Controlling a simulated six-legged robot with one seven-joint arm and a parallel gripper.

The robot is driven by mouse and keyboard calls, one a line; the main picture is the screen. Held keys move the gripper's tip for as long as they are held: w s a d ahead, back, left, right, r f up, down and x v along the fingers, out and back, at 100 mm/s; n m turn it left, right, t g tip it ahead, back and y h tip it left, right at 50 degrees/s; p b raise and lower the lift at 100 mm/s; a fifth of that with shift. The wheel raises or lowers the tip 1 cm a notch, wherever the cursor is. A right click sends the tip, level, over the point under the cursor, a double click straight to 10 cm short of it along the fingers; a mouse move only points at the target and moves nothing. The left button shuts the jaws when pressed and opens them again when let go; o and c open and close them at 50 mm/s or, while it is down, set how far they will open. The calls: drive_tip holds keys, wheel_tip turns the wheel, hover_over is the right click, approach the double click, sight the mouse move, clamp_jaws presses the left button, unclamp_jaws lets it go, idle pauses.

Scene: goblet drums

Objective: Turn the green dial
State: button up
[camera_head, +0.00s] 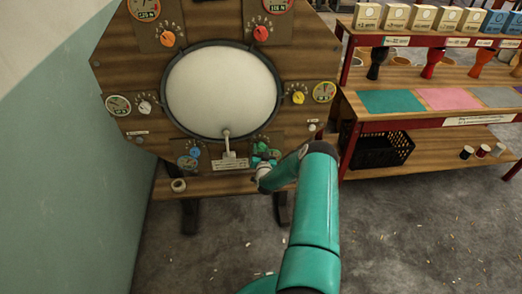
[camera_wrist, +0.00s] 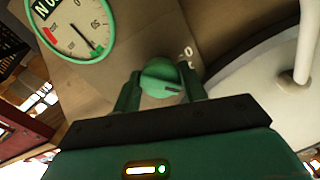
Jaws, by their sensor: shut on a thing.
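The green dial (camera_wrist: 160,76) sits on the wooden panel between the two fingers of my gripper (camera_wrist: 160,88), which is shut on it. A dark mark shows on the dial's face. Beside it is a round gauge (camera_wrist: 72,28) with a red mark and a green mark; its needle points close to the green mark. In the head view, the green dial (camera_head: 261,147) is at the lower right of the wooden panel (camera_head: 120,75). My gripper (camera_head: 263,162) reaches it from the front, and my arm hides part of that area.
A large white drum skin (camera_head: 222,92) fills the panel's middle. Near the green dial are a blue dial (camera_head: 195,152), a yellow dial (camera_head: 298,97) and a grey stalk (camera_head: 226,134). A tape roll (camera_head: 178,185) lies on the ledge. Shelves with goblet drums stand right.

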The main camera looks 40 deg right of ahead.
drive_tip(key=shift+m, duration=1.1)
drive_tip(key=o, duration=0.9)
drive_tip(key=shift+o, duration=0.2)
drive_tip(key=shift+a, duration=0.1)
drive_tip(key=v, duration=1.3)
drive_tip(key=shift+s+a, duration=0.25)
drive_tip(key=shift+s, duration=0.05)
